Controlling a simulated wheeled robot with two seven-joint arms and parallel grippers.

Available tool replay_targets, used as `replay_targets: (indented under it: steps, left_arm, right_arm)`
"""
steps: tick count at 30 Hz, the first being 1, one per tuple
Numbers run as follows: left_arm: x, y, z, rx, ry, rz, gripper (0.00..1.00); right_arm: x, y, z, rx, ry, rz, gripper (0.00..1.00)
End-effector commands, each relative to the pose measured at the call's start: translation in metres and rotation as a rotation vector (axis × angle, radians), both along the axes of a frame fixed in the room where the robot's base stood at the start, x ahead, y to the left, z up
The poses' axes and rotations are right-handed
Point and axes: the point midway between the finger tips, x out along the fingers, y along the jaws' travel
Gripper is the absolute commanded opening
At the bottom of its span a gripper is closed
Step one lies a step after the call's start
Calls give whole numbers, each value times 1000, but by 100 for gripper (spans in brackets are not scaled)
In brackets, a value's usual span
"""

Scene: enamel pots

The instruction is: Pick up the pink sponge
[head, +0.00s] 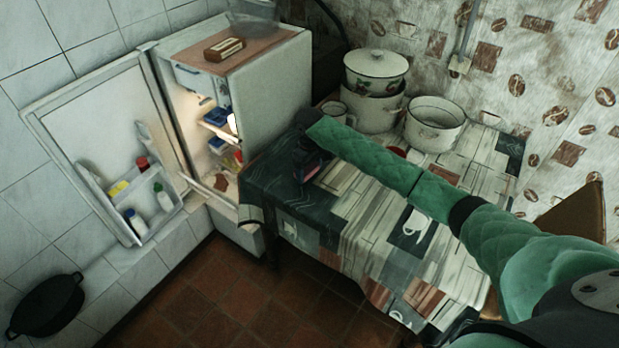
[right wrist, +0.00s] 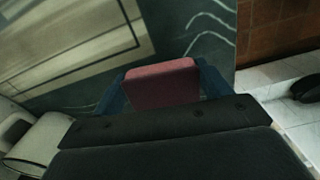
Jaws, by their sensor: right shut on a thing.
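The pink sponge (right wrist: 163,83) shows in the right wrist view between the two fingers of my right gripper (right wrist: 163,90). The gripper is shut on it, with a finger at each side. In the head view my right gripper (head: 307,168) is over the left end of the table, near the open fridge. Only a small pinkish patch of the sponge (head: 312,170) shows there beside the dark gripper. I cannot tell whether the sponge touches the cloth. My left gripper is in neither view.
The table (head: 345,225) has a patterned cloth. Enamel pots (head: 374,108) and a white bowl-like pot (head: 434,124) stand at its back, with a mug (head: 334,109) beside them. The fridge (head: 262,92) stands left with its door (head: 98,135) open. A black pan (head: 48,302) is at lower left.

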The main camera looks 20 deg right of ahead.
Motion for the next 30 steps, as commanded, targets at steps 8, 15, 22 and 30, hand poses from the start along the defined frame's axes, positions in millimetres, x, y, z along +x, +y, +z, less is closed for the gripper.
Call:
replay_targets:
  steps: [8,15,22,30]
  left_arm:
    - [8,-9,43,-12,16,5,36]
    - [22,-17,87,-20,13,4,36]
    - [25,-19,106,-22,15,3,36]
    - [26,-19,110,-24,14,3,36]
  right_arm:
    - [-54,9,31,0,-1,3,55]
    - [-94,16,57,-1,-1,1,55]
    - [-112,20,70,0,1,-1,55]
    - [-115,20,72,1,1,-1,55]
